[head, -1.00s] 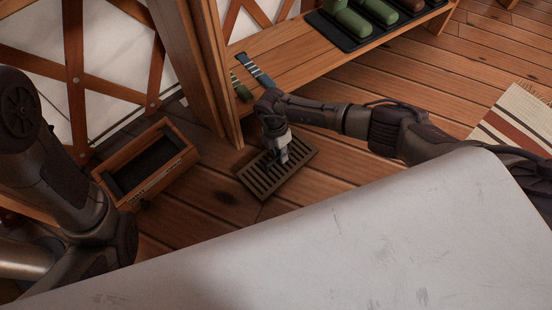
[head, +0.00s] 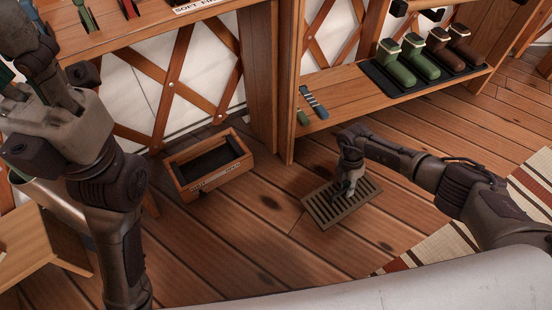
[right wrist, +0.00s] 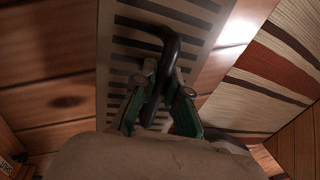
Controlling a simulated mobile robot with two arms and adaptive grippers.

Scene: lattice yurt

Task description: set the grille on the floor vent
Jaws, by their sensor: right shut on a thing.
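The grille (head: 318,213) is a dark, slotted rectangular plate in the head view, low over or on the plank floor right of centre. I cannot tell whether it touches the floor. My right gripper (head: 346,194) points down at its middle. In the right wrist view the gripper (right wrist: 155,112) is shut on the dark curved handle (right wrist: 170,45) of the grille. No vent opening shows; it may be hidden under the grille. My left gripper (head: 35,50) is at the upper left of the head view, far from the grille, and its fingers are unclear.
An open wooden box (head: 240,168) stands on the floor left of the grille. A low shelf (head: 345,108) with green and brown boots on a dark tray (head: 388,88) stands behind it. A striped rug (head: 470,238) lies at right. The planks between box and grille are clear.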

